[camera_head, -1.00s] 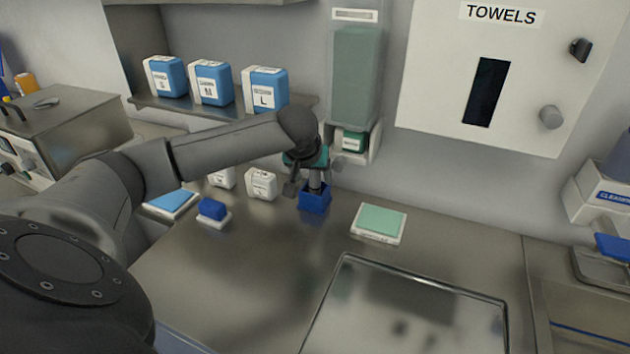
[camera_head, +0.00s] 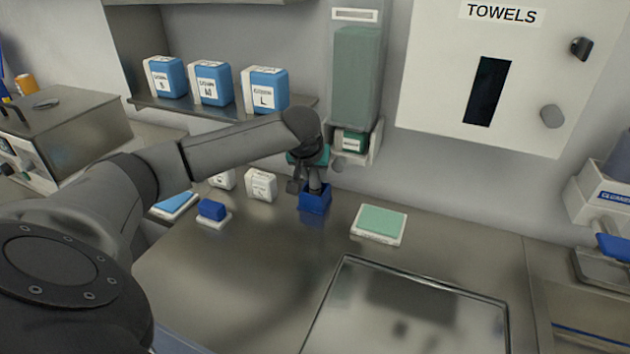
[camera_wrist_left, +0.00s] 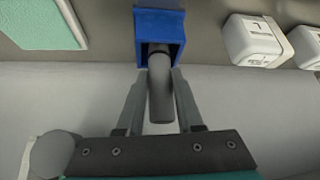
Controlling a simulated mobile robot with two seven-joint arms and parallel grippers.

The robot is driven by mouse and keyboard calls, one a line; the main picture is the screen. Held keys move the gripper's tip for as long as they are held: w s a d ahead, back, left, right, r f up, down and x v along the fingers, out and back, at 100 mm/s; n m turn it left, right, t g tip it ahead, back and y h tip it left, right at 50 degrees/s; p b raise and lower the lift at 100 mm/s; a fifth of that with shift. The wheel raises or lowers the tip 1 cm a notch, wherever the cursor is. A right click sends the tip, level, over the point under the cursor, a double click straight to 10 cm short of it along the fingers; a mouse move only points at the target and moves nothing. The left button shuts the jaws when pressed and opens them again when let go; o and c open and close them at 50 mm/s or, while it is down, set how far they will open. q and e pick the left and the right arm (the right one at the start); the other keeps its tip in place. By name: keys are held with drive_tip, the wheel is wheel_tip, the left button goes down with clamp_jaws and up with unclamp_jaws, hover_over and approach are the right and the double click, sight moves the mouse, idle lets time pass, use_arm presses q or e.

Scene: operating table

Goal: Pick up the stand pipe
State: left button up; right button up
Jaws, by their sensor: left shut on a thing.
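The stand pipe (camera_wrist_left: 161,92) is a grey cylinder whose lower end sits inside an open blue box-shaped holder (camera_head: 314,200) on the steel counter. In the left wrist view, the holder (camera_wrist_left: 160,22) shows at the top with the pipe coming out of its opening. My left gripper (camera_wrist_left: 158,85) is shut on the pipe, one finger on each side of it, just outside the holder. In the head view, my left gripper (camera_head: 312,188) is right above the holder and partly hides the pipe. My right gripper is in neither view.
A small blue block (camera_head: 212,210) on a white base is further left. A green pad (camera_head: 380,223) lies to the right, behind a steel tray (camera_head: 420,288). A green dispenser (camera_head: 356,90) hangs on the wall behind.

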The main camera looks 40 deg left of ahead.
use_arm(q)
clamp_jaws()
